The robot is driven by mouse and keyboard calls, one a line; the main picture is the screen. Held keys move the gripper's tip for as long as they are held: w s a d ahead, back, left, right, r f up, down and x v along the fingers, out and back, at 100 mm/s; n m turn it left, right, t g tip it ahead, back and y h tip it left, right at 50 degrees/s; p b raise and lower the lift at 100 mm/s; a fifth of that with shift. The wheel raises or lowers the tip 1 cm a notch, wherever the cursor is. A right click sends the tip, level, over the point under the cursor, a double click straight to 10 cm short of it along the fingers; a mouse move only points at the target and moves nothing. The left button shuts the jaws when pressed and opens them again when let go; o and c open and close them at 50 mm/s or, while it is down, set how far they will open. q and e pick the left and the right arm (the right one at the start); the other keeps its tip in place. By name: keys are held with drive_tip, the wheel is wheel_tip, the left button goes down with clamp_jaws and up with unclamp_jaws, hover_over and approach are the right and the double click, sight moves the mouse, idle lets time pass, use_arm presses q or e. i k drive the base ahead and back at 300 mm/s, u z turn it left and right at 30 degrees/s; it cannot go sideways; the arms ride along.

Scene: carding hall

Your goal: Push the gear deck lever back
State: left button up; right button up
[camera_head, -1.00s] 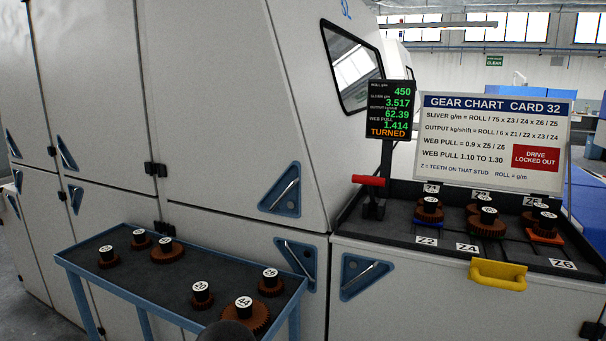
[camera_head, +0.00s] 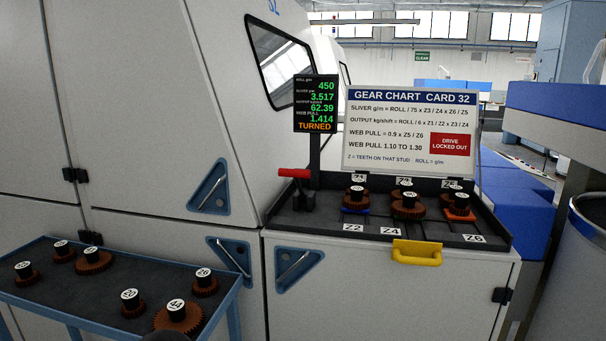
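The gear deck lever has a red handle (camera_head: 294,173) on a dark post (camera_head: 303,197), at the left end of the gear deck (camera_head: 325,226). The handle lies about level and points left. The deck is a dark tray on a white cabinet, with several brown gears with black hubs on it. Labels Z2, Z4 and Z6 are on its front edge. A black display (camera_head: 316,104) above the lever reads "TURNED" and web pull 1.414. A dark rounded shape is cut off at the bottom edge; I cannot tell what it is. Neither of my grippers can be made out.
A blue-framed trolley (camera_head: 120,275) with loose numbered gears stands at the lower left. A yellow handle (camera_head: 416,253) sticks out from the cabinet front. A gear chart board (camera_head: 411,130) stands behind the deck. A grey bin (camera_head: 580,270) is at the right edge.

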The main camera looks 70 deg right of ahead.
sight(287, 172)
drive_tip(key=z, duration=0.1)
drive_tip(key=k, duration=0.4)
drive_tip(key=z, duration=2.1)
drive_tip(key=k, duration=0.25)
drive_tip(key=z, duration=0.4)
drive_tip(key=i, duration=0.65)
drive_tip(key=z, duration=0.05)
drive_tip(key=k, duration=0.5)
drive_tip(key=z, duration=0.15)
